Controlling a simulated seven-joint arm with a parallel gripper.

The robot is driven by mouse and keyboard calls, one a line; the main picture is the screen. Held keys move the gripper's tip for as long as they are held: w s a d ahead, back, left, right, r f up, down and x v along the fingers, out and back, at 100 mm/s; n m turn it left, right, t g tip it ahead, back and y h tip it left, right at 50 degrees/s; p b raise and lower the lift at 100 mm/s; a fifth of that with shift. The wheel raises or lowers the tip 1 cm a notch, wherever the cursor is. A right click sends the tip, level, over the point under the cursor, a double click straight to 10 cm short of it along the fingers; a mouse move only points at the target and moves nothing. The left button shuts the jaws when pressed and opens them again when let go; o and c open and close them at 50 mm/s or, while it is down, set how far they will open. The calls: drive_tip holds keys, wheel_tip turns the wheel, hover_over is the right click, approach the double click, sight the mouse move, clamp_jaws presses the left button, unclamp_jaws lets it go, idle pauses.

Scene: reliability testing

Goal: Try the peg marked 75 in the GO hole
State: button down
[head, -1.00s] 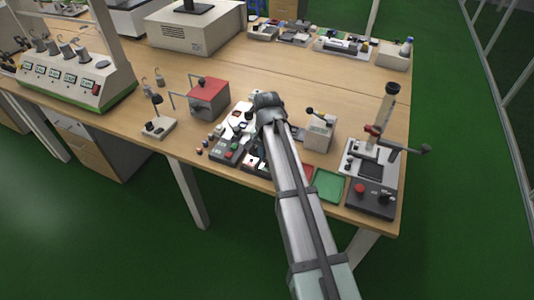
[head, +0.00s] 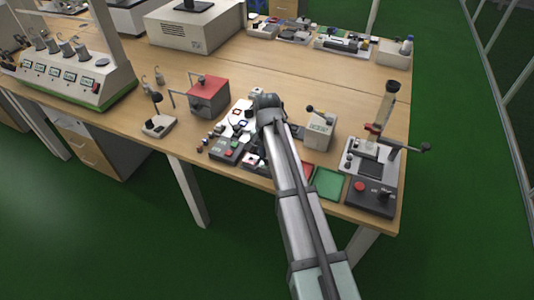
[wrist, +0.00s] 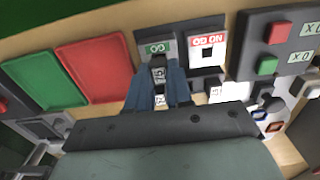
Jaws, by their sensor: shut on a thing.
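In the wrist view, the blue fingers of my gripper (wrist: 158,82) are shut on a small dark peg (wrist: 159,74) with a partly readable white 75 label. The peg is in front of the green-labelled GO side (wrist: 159,47) of a gauge block. The GO hole is hidden behind the peg and fingers. I cannot tell whether the peg's end is in the hole or just over it. The red-labelled NO GO side (wrist: 208,41) is to the right, its dark square hole (wrist: 207,54) empty. In the head view my arm hides the peg and most of the gauge.
A red tray (wrist: 94,68) and a green tray (wrist: 42,80) lie left of the gauge in the wrist view. A button box (wrist: 275,50) stands to the right. In the head view, a lever press (head: 372,160) and a beige box (head: 320,130) stand right of my arm.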

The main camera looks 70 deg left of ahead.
drive_tip(key=shift+f, duration=0.8)
idle(0.9)
drive_tip(key=shift+r, duration=1.55)
idle(1.0)
drive_tip(key=shift+r, duration=1.95)
